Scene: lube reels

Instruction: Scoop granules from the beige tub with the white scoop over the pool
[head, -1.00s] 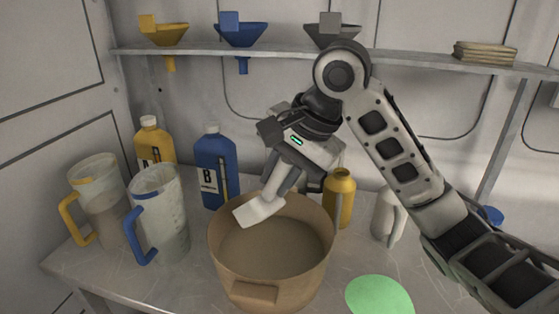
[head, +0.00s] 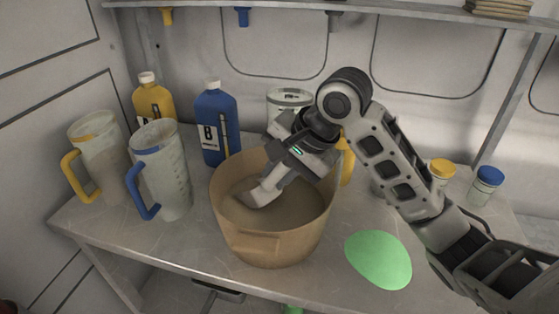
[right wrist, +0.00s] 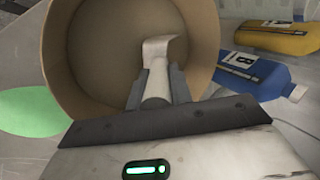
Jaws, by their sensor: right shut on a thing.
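The beige tub (head: 265,240) stands on the table in the middle of the head view, with brownish granules (head: 240,213) inside. My right gripper (head: 283,180) reaches down into the tub's opening from the right and is shut on the handle of the white scoop (head: 262,195). The scoop's head is inside the tub, at or near the granules; I cannot tell if it touches them. In the right wrist view the scoop (right wrist: 160,48) points into the tub (right wrist: 205,30). The green pool (head: 380,260) lies flat on the table right of the tub. My left gripper is not in view.
Two measuring jugs, one with a yellow handle (head: 98,155) and one with a blue handle (head: 165,175), stand left of the tub. Yellow (head: 153,102) and blue (head: 216,125) bottles stand behind. Small capped jars (head: 487,187) stand at the right. A shelf (head: 420,14) runs above.

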